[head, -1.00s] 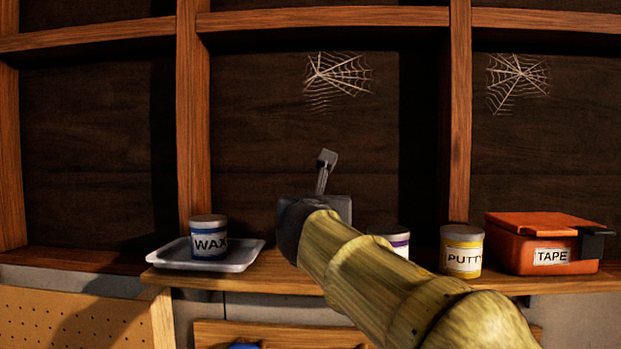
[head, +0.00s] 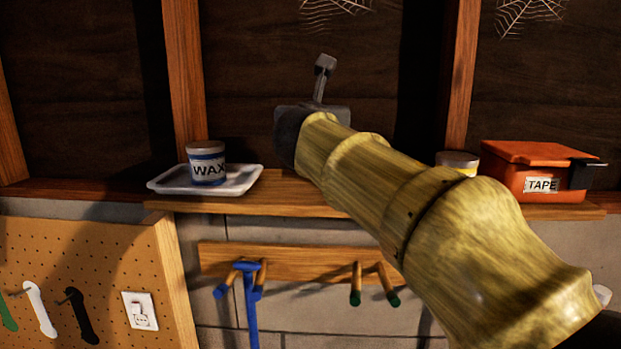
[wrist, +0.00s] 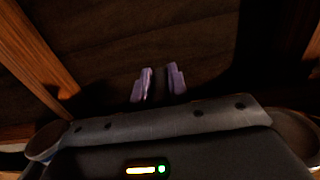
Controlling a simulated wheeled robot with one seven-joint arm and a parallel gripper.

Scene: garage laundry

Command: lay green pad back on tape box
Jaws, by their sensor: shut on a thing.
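The orange-red tape box (head: 514,180) stands at the right end of the shelf in the head view. It has a lid, a white TAPE label and a black piece at its right side. My gripper (head: 325,64) is raised above the shelf, well left of the box, with its fingers pointing up and away. In the wrist view, its two purple-looking fingertips (wrist: 160,84) stand a little apart in front of the dark back wall. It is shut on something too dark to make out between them. I cannot see any green pad clearly in either view.
A WAX can (head: 207,163) stands in a white tray (head: 245,180) on the shelf (head: 285,192). A yellow-labelled can (head: 457,162) is partly behind my arm, left of the box. Wooden uprights (head: 183,75) divide the back wall. A peg rail (head: 300,262) hangs below.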

